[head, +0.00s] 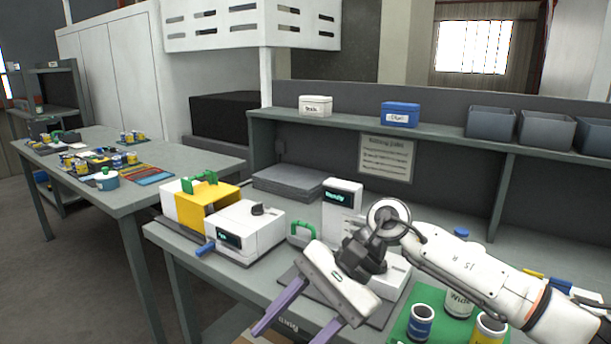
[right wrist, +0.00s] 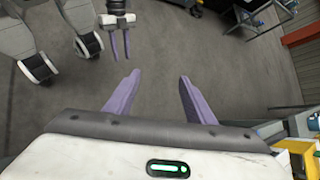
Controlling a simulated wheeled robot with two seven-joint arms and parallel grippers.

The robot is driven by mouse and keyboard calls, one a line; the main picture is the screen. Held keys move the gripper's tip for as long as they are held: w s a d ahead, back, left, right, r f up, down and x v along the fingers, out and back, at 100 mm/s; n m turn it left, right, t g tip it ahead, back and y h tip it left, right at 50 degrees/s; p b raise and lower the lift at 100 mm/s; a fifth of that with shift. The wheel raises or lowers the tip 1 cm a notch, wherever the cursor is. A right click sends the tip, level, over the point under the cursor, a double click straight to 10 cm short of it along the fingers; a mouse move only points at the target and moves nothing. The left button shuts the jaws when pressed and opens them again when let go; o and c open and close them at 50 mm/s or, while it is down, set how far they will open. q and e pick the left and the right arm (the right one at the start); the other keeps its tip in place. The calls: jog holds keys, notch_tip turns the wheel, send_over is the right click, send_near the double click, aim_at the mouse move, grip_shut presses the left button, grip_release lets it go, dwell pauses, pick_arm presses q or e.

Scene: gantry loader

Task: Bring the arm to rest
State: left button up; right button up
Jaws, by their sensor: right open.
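My right arm comes in from the right in the head view, above the workbench. Its gripper (head: 287,336) points down toward the bench's front edge, its purple fingers apart with nothing between them. In the right wrist view the same gripper (right wrist: 159,78) is open and empty, with grey floor beyond the fingers. My left gripper (right wrist: 120,50) shows small at the top of the right wrist view, its purple fingers apart and empty above the floor. The left arm is not in the head view.
A white machine (head: 237,232) stands left of the gripper. Bins line the shelf (head: 350,117). Floor is open at left.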

jog(key=s+a+r+m+t+y, duration=0.1)
jog(key=s+a+r+m+y, duration=0.1)
jog(key=a+m+y, duration=0.35)
jog(key=s+a+r+m+t+y, duration=0.1)
jog(key=s+a+r+m+y, duration=0.15)
jog(key=m+y, duration=0.45)
jog(key=w+d+f+m+t+h, duration=0.3)
jog(key=d+f+m+t, duration=0.35)
jog(key=m, duration=0.65)
jog(key=w+d+f+m+t+h, duration=0.35)
jog(key=m+t, duration=0.65)
jog(key=m, duration=0.4)
jog(key=s+d+f+m+h, duration=0.4)
jog(key=d+f+m+h, duration=0.5)
jog(key=f+m, duration=0.45)
jog(key=s+d+f+m+g+h, duration=0.1)
jog(key=s+d+f+m+g, duration=0.2)
jog(key=s+f, duration=0.4)
jog(key=s+d+f+m+g+h, duration=0.2)
jog(key=s+d+f+m+g, duration=0.1)
jog(key=s+d+f+m, duration=0.3)
jog(key=s+f, duration=0.2)
jog(key=s, duration=0.1)
jog(key=shift+s, duration=0.35)
jog(key=shift+f+g, duration=0.1)
jog(key=shift+g, duration=0.15)
jog(key=shift+c, duration=0.2)
